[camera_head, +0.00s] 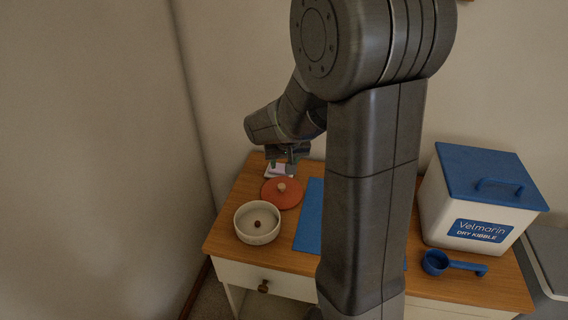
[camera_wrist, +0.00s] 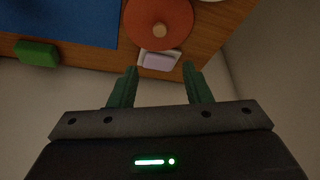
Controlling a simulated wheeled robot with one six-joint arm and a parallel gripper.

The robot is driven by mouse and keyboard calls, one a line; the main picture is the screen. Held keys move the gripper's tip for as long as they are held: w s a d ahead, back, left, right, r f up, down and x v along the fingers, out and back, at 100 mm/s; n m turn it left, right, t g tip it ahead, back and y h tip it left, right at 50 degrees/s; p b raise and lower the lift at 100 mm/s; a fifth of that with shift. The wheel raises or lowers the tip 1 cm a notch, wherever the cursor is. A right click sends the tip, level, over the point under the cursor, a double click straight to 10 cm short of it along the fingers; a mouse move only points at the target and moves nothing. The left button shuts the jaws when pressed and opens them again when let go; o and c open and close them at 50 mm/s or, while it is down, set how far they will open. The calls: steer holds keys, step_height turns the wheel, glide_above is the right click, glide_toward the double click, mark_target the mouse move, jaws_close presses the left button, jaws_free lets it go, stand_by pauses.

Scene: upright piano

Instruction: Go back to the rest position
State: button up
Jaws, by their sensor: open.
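My gripper (camera_head: 288,160) is over the back left of the wooden table, near a small white and lilac item (camera_head: 279,170). In the wrist view its two green fingers (camera_wrist: 160,70) are apart with nothing between them. The white and lilac item (camera_wrist: 159,61) lies just beyond the fingertips, beside a round orange lid (camera_wrist: 158,22) with a pale knob. The head view also shows the orange lid (camera_head: 277,200) lying flat on the table. I cannot tell the exact height of the fingers above the table.
A cream bowl (camera_head: 243,232) with a small brown piece inside stands front left. A blue mat (camera_head: 308,222) is partly behind my arm. A white kibble bin (camera_head: 436,212) and blue scoop (camera_head: 434,263) are right. A green block (camera_wrist: 37,53) shows near the table edge. Walls stand left and behind.

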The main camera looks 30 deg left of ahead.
mark_target(282, 186)
steer(key=shift+f, duration=0.1)
steer(key=b+x, duration=0.2)
steer(key=x, duration=1)
steer(key=shift+s+f, duration=0.1)
steer(key=shift+f, duration=0.2)
steer(key=shift+f+b, duration=0.3)
steer(key=shift+b, duration=0.15)
steer(key=shift+r+p, duration=0.3)
